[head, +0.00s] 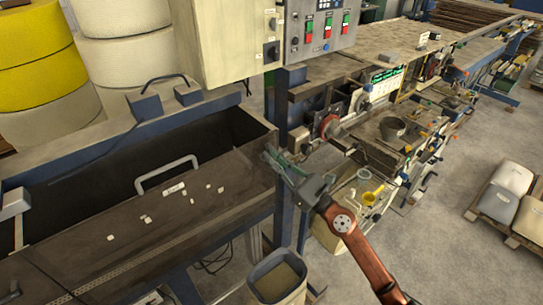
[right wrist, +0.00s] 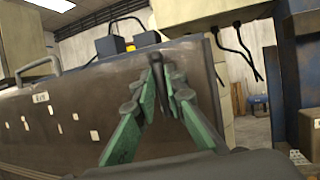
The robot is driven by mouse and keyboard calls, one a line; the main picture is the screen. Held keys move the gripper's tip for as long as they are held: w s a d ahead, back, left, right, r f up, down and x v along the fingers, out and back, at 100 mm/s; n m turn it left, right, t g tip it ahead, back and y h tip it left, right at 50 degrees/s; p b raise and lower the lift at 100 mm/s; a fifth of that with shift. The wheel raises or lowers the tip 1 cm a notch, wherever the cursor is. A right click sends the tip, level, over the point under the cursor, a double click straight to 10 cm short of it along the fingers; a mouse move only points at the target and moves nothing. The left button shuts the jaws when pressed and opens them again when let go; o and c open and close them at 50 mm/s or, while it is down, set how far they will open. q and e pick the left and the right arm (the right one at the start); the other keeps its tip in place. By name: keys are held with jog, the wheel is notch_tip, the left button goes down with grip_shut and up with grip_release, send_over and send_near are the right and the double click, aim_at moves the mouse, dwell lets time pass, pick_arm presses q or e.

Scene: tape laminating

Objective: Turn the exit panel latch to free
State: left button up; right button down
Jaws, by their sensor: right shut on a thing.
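The exit panel (head: 110,225) is a dark, worn metal panel with a small "Exit" label and a pale handle (head: 167,174) along its upper edge. In the right wrist view the exit panel (right wrist: 85,125) fills the left and middle. My right gripper (head: 272,157) reaches the panel's right end, and its green fingers (right wrist: 165,77) close together there. It is shut on a small dark piece, the latch (right wrist: 158,82), mostly hidden between the fingers. I cannot tell the latch's exact angle. My left gripper is not in view.
A control box (head: 323,25) with switches hangs above the panel's right side. A cluttered machine line (head: 400,130) runs to the back right. Several pale chips lie on the panel.

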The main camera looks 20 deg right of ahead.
jog(key=shift+d+m, duration=0.1)
jog(key=shift+m, duration=0.4)
jog(key=c, duration=2)
grip_release()
jog(key=shift+o, duration=0.2)
jog(key=v, duration=1.2)
jog(key=shift+f, duration=0.15)
